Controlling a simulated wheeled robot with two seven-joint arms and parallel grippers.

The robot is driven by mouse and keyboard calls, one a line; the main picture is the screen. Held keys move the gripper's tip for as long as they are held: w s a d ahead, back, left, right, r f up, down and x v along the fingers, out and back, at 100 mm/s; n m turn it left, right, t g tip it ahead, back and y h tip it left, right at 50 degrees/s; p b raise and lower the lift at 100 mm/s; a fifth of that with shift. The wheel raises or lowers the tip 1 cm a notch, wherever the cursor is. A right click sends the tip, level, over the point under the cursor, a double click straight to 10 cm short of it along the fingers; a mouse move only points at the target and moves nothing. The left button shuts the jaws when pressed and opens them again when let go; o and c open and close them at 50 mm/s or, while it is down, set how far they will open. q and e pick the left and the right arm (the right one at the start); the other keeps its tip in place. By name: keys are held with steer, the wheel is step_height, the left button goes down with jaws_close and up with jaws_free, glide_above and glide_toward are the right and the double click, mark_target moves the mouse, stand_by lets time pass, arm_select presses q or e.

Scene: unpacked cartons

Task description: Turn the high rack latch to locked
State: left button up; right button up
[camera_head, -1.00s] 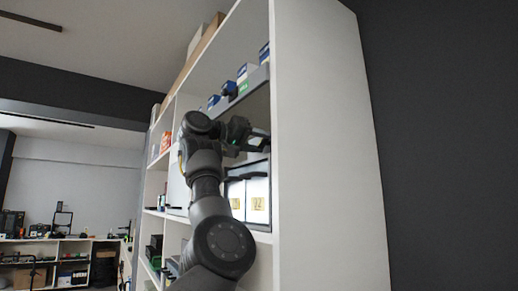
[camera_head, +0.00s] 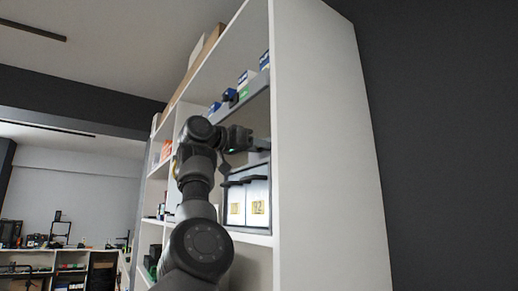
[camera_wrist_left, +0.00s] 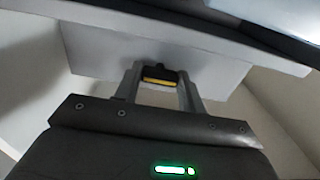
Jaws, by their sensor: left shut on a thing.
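My left gripper (camera_head: 262,146) reaches into the white shelf rack at the height just above the bins. In the left wrist view the two fingers of the gripper (camera_wrist_left: 160,84) are closed around a small black piece with a yellow stripe (camera_wrist_left: 160,73), which looks like the latch. It sits against a pale grey panel (camera_wrist_left: 215,70). In the head view the latch cannot be made out behind the gripper. Whether it stands at locked cannot be told. My right gripper is not in view.
The rack's white side wall (camera_head: 325,150) stands just right of the gripper. Dark-framed bins with white fronts (camera_head: 258,205) stand below it. Blue-and-white boxes (camera_head: 247,77) sit on the shelf above. A dark wall (camera_head: 440,150) is at the right.

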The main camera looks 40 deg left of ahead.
arm_select(q)
steer(key=shift+f, duration=0.15)
steer(key=o, duration=0.7)
steer(key=shift+s+a, duration=0.1)
steer(key=shift+s, duration=0.25)
steer(key=b+v, duration=0.4)
steer(key=v, duration=0.6)
